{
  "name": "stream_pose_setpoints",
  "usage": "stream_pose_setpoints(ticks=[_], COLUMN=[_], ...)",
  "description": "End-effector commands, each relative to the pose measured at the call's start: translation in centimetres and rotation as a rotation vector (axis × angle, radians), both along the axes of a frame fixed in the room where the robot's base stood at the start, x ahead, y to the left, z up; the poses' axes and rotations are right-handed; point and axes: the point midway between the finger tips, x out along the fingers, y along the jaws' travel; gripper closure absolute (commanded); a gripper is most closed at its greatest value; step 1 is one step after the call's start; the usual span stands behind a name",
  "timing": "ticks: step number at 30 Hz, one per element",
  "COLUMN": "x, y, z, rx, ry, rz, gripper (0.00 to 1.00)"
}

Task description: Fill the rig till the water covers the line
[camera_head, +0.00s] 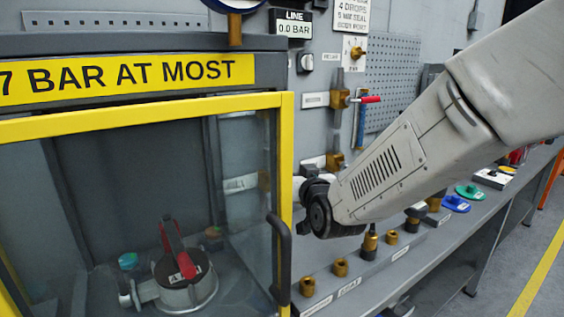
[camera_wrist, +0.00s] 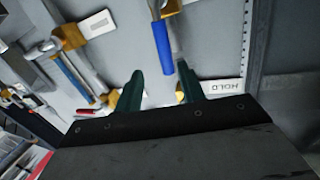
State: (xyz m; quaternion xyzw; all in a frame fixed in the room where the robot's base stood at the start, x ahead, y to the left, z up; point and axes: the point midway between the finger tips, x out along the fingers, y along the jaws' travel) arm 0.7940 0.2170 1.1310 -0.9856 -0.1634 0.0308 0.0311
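The rig is a glass-fronted cabinet with a yellow frame (camera_head: 140,108) at the left of the head view. Inside stands a round metal valve body (camera_head: 186,285) with a red lever (camera_head: 172,243). I make out no water surface and no line on it. On the wall, a small valve with brass fittings (camera_head: 340,98) has a blue handle (camera_head: 361,125). In the wrist view my gripper (camera_wrist: 160,68) has its two green fingers apart. A blue lever handle (camera_wrist: 162,48) lies beyond and between the fingertips; contact cannot be told. My arm hides the gripper in the head view.
A display (camera_head: 293,28) reads LINE 0.0 BAR. A black door handle (camera_head: 281,265) sticks out from the cabinet. Brass fittings (camera_head: 340,267) stand along the bench below my arm. Blue and green discs (camera_head: 469,191) lie farther right. A HOLD label (camera_wrist: 222,87) is beside the fingers.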

Motion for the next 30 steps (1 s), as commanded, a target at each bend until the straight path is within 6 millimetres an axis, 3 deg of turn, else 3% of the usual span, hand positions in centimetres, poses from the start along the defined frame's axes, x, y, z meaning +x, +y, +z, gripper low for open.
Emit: stream_pose_setpoints(ticks=[5,18,29,30], x=[1.0,6.9,7.7,7.7], y=[1.1,3.1,3.4,3.4], z=[0.1,0.1,0.2,0.2], rx=[0.015,0.015,0.015,0.015], ry=[-0.048,-0.047,-0.048,-0.048], rz=[0.002,0.003,0.002,0.002], gripper=[0.61,0.61,0.61,0.66])
